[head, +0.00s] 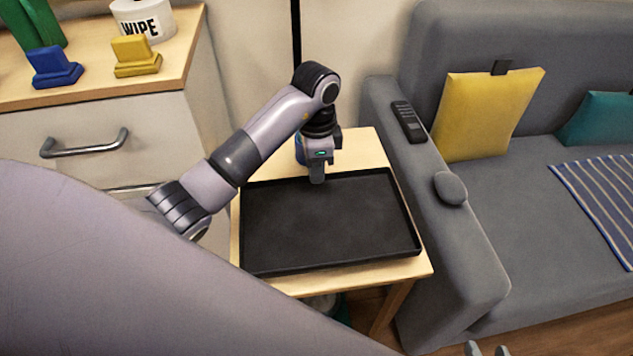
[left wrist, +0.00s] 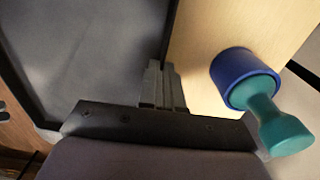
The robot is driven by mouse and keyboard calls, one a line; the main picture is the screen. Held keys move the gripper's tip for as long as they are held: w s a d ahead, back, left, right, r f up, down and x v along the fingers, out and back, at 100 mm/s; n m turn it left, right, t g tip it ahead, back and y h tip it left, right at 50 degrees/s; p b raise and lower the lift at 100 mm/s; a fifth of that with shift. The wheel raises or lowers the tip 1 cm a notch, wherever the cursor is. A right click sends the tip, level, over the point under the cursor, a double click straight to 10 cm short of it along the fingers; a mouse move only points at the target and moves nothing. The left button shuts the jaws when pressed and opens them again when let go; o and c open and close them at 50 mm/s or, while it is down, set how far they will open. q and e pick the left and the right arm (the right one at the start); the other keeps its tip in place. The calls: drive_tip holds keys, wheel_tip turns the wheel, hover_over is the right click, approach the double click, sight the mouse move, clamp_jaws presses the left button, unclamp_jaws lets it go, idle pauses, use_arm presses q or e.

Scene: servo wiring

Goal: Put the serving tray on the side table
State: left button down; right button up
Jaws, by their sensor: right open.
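The black rectangular serving tray (head: 325,225) appears to rest flat on the light wooden side table (head: 352,150). It covers most of the tabletop and lies close to the table's front and side edges. My left gripper (head: 317,178) points down at the tray's far rim. In the left wrist view its fingers (left wrist: 162,88) are close together at the rim of the tray (left wrist: 85,50) and look shut on it. My right gripper (head: 487,351) shows only as two parted fingertips at the bottom edge of the head view, empty and away from the tray.
A blue round holder with a teal object (left wrist: 282,130) stands on the table behind the tray, mostly hidden in the head view. The grey sofa (head: 470,225) adjoins on the right, with a remote (head: 408,120) on its arm. A drawer cabinet (head: 120,125) stands at left.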

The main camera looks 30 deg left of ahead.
use_arm(q)
wheel_tip(320, 180, down, 3)
drive_tip(key=shift+b, duration=0.3)
use_arm(e)
drive_tip(key=shift+w+a+r, duration=0.1)
drive_tip(key=shift+a+r, duration=0.05)
drive_tip(key=shift+a, duration=0.15)
use_arm(q)
drive_tip(key=c, duration=1.7)
unclamp_jaws()
drive_tip(key=shift+f, duration=0.2)
drive_tip(key=shift+c, duration=0.2)
drive_tip(key=o, duration=0.4)
use_arm(e)
drive_tip(key=shift+w+r, duration=0.1)
